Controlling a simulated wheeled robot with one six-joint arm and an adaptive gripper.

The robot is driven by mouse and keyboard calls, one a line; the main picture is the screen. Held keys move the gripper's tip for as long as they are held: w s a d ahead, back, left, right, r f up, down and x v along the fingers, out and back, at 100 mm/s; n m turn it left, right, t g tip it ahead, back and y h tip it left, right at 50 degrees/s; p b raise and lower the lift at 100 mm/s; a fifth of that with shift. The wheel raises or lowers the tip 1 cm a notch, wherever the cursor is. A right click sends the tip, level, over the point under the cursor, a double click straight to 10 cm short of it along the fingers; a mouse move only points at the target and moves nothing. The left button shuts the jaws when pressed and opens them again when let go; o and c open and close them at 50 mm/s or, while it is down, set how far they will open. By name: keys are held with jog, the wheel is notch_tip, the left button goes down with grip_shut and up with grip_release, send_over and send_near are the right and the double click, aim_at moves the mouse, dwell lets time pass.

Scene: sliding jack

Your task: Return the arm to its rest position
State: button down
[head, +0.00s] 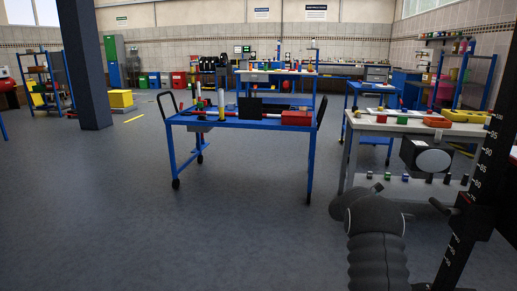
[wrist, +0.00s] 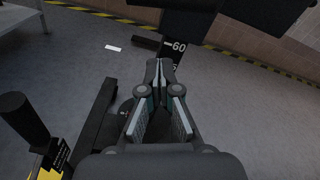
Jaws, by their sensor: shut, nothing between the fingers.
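My gripper (wrist: 158,72) shows in the wrist view with its two fingers shut together at the tips and nothing between them. It points out over bare grey floor, close to my own column with its number scale. In the head view my dark ribbed arm fills the lower right, beside the column. I cannot make out the gripper's fingers in the head view.
A blue trolley (head: 245,123) carrying a red box (head: 296,118) stands ahead. A grey workbench (head: 357,125) with small coloured parts stands at the right, close behind my arm. A dark blue pillar (head: 84,65) stands at the left. The floor (head: 110,210) at the front left is clear.

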jog(key=s+a+f+m+y, duration=0.2)
jog(key=s+f+m+y, duration=0.15)
jog(key=f, duration=0.45)
jog(key=s+a+f+m+y, duration=0.1)
jog(key=s+a+m+y, duration=0.35)
jog(key=s+a, duration=0.25)
jog(key=s+a+r+m+t+y, duration=0.3)
jog(key=s+a+r, duration=0.3)
jog(key=s+a, duration=0.3)
jog(key=s+a+r+m+t+y, duration=0.3)
jog(key=s+a+r+m, duration=0.1)
jog(key=s+a, duration=0.5)
jog(key=s+a+r+m+t+y, duration=0.3)
jog(key=s+a+r+m, duration=0.1)
jog(key=s+a+r, duration=0.3)
jog(key=s+a, duration=0.2)
jog(key=shift+s+a+r+t, duration=0.25)
jog(key=shift+s+r+t, duration=0.05)
jog(key=shift+d, duration=0.1)
